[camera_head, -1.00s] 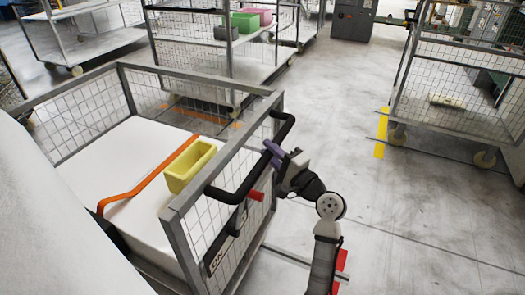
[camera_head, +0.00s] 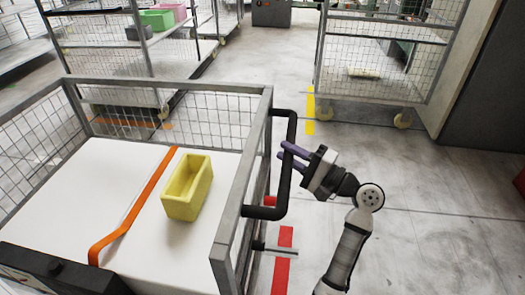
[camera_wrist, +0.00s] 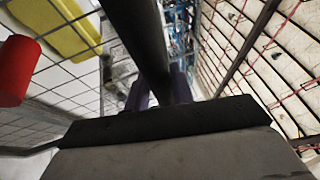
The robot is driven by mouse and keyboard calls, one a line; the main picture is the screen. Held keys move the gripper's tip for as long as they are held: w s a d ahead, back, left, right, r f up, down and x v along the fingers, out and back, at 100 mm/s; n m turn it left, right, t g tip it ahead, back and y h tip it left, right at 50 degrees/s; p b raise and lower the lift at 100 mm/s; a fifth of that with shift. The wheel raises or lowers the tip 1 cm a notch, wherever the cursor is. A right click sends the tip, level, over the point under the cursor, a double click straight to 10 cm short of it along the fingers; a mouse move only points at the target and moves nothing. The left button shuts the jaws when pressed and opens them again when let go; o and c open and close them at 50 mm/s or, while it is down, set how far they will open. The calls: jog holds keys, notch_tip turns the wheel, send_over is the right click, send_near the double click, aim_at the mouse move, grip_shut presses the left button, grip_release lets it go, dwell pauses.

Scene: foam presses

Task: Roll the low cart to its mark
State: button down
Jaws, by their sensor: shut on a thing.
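The low cart (camera_head: 271,98) has a grey frame and wire mesh sides and fills the lower left of the head view. A white block (camera_head: 140,215) lies in it, with an orange strap (camera_head: 135,205) and a yellow bin (camera_head: 187,188) on top. My gripper (camera_head: 286,150), with purple fingers, is shut on the cart's black handle (camera_head: 284,190) at its right end. The wrist view shows the handle (camera_wrist: 140,35) between the fingers. A red floor strip (camera_head: 283,262) lies right beside the cart. I cannot tell which floor marking is the cart's mark.
A tall mesh cart (camera_head: 385,75) stands at the back right, near a yellow floor strip (camera_head: 310,108). A shelf cart (camera_head: 105,50) with bins stands close behind the low cart. Orange floor tape (camera_head: 130,122) shows through the mesh. Floor (camera_head: 445,235) at right is clear.

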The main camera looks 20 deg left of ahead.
jog(key=w+d, duration=0.2)
jog(key=d, duration=0.7)
jog(key=c, duration=1.2)
grip_release()
jog(key=b+v, duration=0.3)
jog(key=v, duration=1)
jog(key=shift+d, duration=0.35)
jog(key=shift+f, duration=0.1)
